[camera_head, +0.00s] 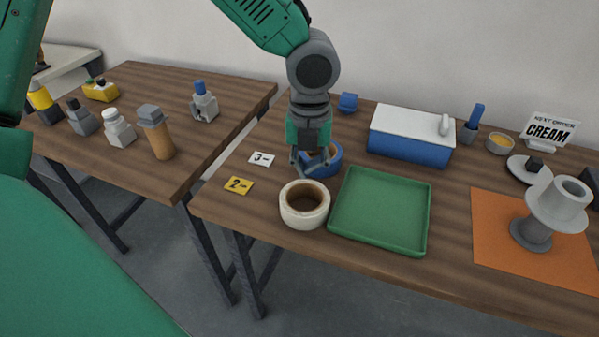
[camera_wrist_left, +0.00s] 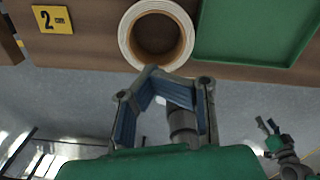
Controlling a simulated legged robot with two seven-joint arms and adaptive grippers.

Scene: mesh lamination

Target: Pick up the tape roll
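A cream tape roll (camera_head: 304,205) lies flat near the front edge of the right table, just left of the green tray. It also shows in the left wrist view (camera_wrist_left: 182,54) at the top middle, its hole facing up. A blue tape roll (camera_head: 333,161) lies behind it, partly hidden by my left gripper. My left gripper (camera_head: 312,168) points down behind the cream roll, its fingers apart and nothing seen between them. In the left wrist view, its fingers (camera_wrist_left: 176,88) appear below the cream roll. My right gripper (camera_wrist_left: 268,126) shows small at lower right, its fingers apart and empty.
The green tray (camera_head: 381,208) is close on the right of the cream roll. Number cards 2 (camera_head: 239,186) and 3 (camera_head: 261,159) lie to the left. A blue box with a white lid (camera_head: 411,134) stands behind, and an orange mat (camera_head: 500,250) lies far right.

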